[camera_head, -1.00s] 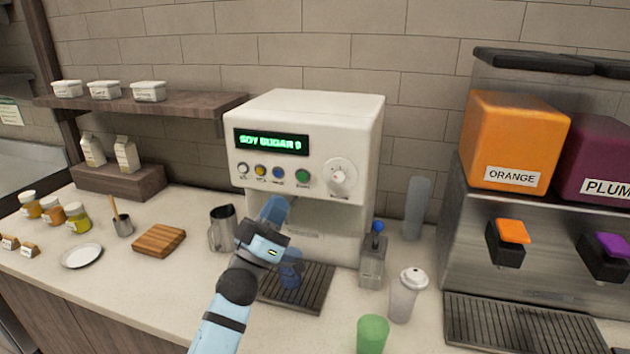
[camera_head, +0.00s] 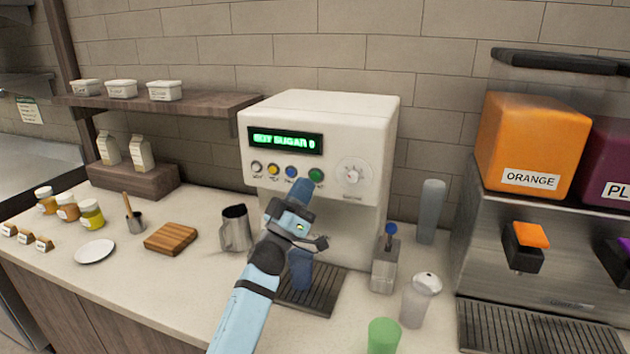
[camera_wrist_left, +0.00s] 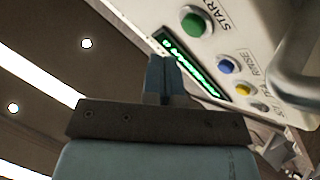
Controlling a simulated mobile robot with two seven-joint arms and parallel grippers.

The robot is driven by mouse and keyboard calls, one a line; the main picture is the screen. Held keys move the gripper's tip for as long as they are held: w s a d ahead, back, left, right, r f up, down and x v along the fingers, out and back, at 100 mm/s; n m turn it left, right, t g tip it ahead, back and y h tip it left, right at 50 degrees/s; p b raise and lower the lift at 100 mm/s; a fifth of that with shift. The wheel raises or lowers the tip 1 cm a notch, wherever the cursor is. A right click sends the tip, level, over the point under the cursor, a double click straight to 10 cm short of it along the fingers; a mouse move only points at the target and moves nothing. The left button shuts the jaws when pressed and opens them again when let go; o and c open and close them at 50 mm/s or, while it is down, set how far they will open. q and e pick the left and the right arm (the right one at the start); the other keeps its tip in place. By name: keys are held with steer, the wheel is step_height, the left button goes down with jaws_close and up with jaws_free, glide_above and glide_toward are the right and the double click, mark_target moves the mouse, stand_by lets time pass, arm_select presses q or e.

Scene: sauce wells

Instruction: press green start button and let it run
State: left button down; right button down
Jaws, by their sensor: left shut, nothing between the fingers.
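The white drink machine (camera_head: 330,110) stands on the counter with a lit green display (camera_head: 285,141) reading something like "SOY SUGAR 0". Its green start button (camera_head: 316,175) is at the right end of a row of buttons; in the left wrist view the green button (camera_wrist_left: 194,23) sits beside the word START. My left gripper (camera_head: 301,190) is shut and empty, just in front of the machine and a little below and left of the green button. In the wrist view the fingertips (camera_wrist_left: 160,62) point toward the panel, apart from the button. My right gripper is not in view.
A blue cup (camera_head: 299,270) stands on the machine's drip tray (camera_head: 318,299), partly behind my arm. A metal pitcher (camera_head: 236,229) is to the left. A syrup-like dispenser (camera_head: 385,262), a lidded cup (camera_head: 418,298) and a green cup (camera_head: 383,336) stand to the right.

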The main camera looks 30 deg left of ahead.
arm_select(q)
steer(key=shift+w+a, duration=0.2)
steer(key=shift+w, duration=0.5)
steer(key=shift+w, duration=0.15)
stand_by(1.5)
steer(key=shift+w+a, duration=0.1)
steer(key=shift+w, duration=0.15)
steer(key=shift+w+a, duration=0.1)
steer(key=shift+w, duration=0.35)
stand_by(0.7)
steer(key=shift+s, duration=0.15)
steer(key=shift+s+d+p, duration=0.2)
steer(key=shift+s+p, duration=0.2)
steer(key=shift+s, duration=0.3)
